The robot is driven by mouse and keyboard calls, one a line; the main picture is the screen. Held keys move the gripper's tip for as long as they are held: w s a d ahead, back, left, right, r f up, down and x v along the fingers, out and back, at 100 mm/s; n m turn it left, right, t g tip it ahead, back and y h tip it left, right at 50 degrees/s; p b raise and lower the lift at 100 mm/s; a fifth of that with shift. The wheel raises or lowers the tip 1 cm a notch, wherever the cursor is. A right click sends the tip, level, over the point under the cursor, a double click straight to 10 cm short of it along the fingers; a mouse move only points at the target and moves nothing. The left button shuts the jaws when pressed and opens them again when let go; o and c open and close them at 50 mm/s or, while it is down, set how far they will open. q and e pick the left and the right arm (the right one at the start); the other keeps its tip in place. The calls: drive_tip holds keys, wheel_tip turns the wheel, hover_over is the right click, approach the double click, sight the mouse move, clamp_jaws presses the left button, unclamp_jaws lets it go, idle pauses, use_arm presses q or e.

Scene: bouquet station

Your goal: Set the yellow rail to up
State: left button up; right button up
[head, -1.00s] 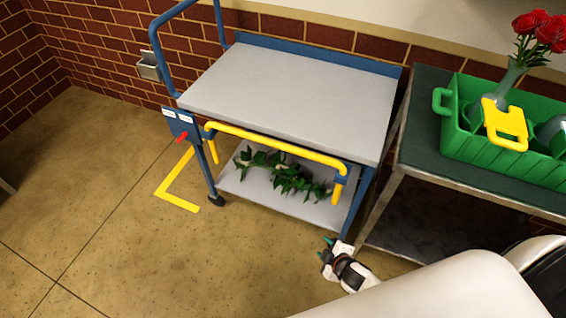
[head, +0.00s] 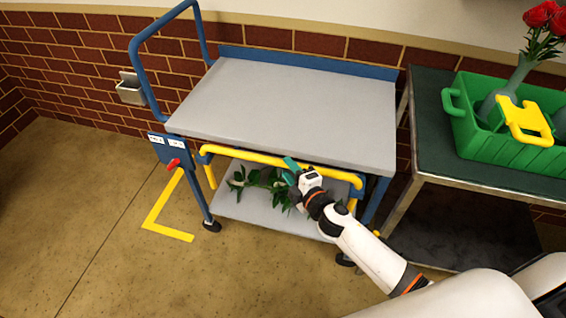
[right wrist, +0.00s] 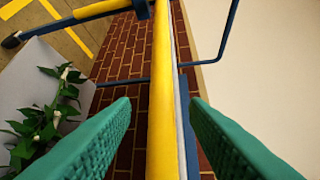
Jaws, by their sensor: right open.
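The yellow rail (head: 240,154) runs along the front of the blue and grey cart (head: 290,95), just below the edge of its top shelf. Its ends bend downward. My right gripper (head: 289,168) is at the rail, right of its middle, with teal fingers. In the right wrist view the fingers (right wrist: 160,115) are open, one on each side of the rail (right wrist: 162,90), which passes between them without visible grip. My left gripper is not in view.
A small panel with a red lever (head: 172,163) is on the cart's left front post. Leafy stems (head: 250,180) lie on the lower shelf. A table at right carries a green crate (head: 490,145) with a yellow-handled item and red roses. The floor at front left is clear.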

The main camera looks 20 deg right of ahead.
sight(283, 164)
drive_tip(key=shift+x, duration=2)
clamp_jaws()
